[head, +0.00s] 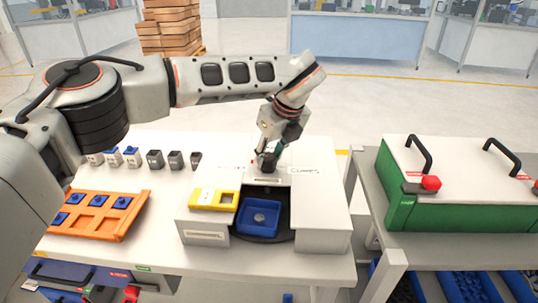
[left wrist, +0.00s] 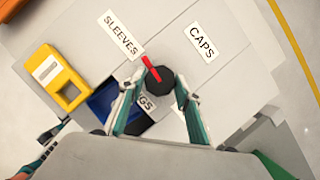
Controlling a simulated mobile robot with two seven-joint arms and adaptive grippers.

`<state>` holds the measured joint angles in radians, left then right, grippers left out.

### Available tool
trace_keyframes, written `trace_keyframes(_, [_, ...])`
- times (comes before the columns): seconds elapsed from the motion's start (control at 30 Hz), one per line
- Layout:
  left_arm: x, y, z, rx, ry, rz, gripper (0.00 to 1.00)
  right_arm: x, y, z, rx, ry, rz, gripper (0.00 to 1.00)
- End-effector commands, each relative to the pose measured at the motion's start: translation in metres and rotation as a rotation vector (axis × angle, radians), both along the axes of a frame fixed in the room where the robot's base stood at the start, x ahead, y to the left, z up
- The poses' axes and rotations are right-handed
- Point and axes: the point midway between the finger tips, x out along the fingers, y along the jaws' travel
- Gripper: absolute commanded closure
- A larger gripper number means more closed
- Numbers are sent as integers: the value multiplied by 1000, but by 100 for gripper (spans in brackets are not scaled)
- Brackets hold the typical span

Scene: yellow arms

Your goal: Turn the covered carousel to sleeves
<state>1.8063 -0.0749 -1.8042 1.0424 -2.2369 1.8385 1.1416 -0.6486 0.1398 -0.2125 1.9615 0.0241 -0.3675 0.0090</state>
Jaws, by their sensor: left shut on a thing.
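The covered carousel is a white housing (head: 323,212) on the table, with a front opening showing a blue bin (head: 260,217) on a dark round turntable (head: 249,238). On top is a black knob (left wrist: 160,82) with a red pointer (left wrist: 150,67). The pointer's tip is at the near end of the SLEEVES label (left wrist: 123,34). The CAPS label (left wrist: 201,42) is to the right. A third label (left wrist: 146,101), ending in GS, is partly hidden by my gripper. My left gripper (left wrist: 158,88) is shut on the knob; it also shows in the head view (head: 268,158). My right gripper is out of view.
A yellow block (head: 214,199) sits on the housing's left part. An orange tray (head: 97,216) with blue pieces lies left, with several small blocks (head: 154,159) behind it. A green box (head: 445,205) with black handles stands on the right table.

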Motion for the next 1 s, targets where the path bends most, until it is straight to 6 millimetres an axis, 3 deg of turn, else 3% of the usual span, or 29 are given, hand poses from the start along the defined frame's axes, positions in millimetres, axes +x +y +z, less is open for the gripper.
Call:
trace_keyframes(0.97, [1, 0, 0, 0, -1, 110, 100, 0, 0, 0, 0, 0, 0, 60])
trace_keyframes(1.0, [1, 0, 0, 0, -1, 110, 56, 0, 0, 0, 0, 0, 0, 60])
